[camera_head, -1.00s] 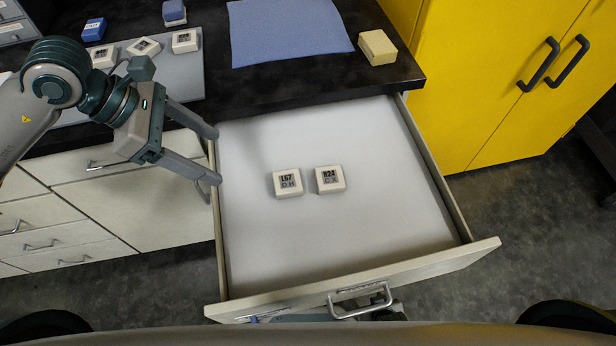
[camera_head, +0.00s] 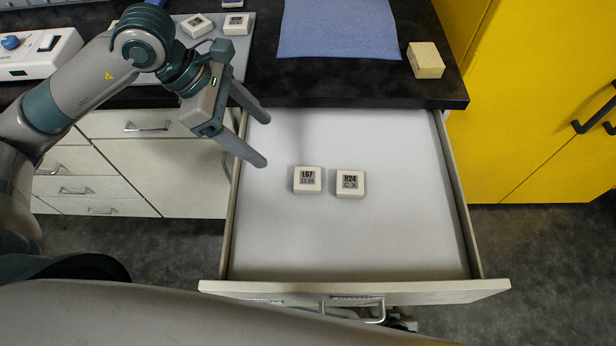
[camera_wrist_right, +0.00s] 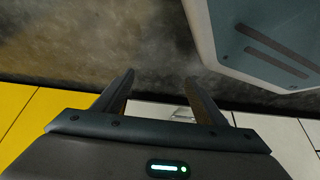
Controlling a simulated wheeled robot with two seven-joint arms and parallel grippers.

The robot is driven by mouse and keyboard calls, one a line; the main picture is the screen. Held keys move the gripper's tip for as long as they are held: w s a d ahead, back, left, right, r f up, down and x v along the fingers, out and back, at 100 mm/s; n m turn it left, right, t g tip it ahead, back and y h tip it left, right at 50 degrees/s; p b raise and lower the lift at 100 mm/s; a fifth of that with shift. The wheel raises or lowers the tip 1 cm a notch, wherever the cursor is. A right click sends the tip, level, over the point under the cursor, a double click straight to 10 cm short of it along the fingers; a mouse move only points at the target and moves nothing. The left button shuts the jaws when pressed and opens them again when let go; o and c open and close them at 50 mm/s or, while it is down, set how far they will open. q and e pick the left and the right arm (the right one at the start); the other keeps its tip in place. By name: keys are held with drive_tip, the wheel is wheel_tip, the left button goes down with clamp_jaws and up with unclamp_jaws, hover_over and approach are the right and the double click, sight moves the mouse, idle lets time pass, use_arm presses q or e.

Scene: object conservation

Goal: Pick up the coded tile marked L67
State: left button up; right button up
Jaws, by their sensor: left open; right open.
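The tile marked L67 (camera_head: 307,180) is a small cream block with a dark printed top. It lies flat on the white floor of the open drawer (camera_head: 400,240). A similar tile marked R24 (camera_head: 350,184) lies just to its right, with a small gap between. My left gripper (camera_head: 264,140) is open and empty above the drawer's left side, up and left of the L67 tile and apart from it. My right gripper (camera_wrist_right: 160,88) shows in the right wrist view, open and empty, away from the tiles.
On the dark counter (camera_head: 340,82) above the drawer lie a blue mat (camera_head: 340,28), a yellowish block (camera_head: 425,60) and more tiles (camera_head: 236,24) on a grey tray. A yellow cabinet (camera_head: 540,110) stands right. The drawer's raised sides and front (camera_head: 360,290) surround the tiles; its floor is otherwise clear.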

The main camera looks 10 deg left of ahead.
use_arm(q)
drive_tip(key=p, duration=0.2)
approach(306, 178)
drive_tip(key=x, duration=0.3)
drive_tip(key=shift+w+a+f, duration=0.1)
drive_tip(key=shift+w+f, duration=0.1)
drive_tip(key=shift+f, duration=0.05)
use_arm(e)
drive_tip(key=shift+w+a+r+t, duration=0.8)
drive_tip(key=shift+a+r, duration=0.15)
drive_tip(key=shift+a, duration=0.1)
drive_tip(key=shift+r+y, duration=0.1)
drive_tip(key=shift+y, duration=0.2)
use_arm(q)
drive_tip(key=shift+d+f, duration=0.25)
drive_tip(key=shift+d+f+p, duration=0.25)
drive_tip(key=shift+d+p, duration=0.05)
drive_tip(key=shift+p, duration=0.15)
drive_tip(key=shift+p+x, duration=0.4)
drive_tip(key=shift+x, duration=0.75)
drive_tip(key=shift+d+f, duration=0.4)
drive_tip(key=shift+f, duration=0.2)
use_arm(e)
drive_tip(key=shift+s+a+r, duration=0.1)
drive_tip(key=shift+s+a, duration=0.15)
drive_tip(key=shift+s, duration=0.3)
use_arm(q)
drive_tip(key=shift+c, duration=0.2)
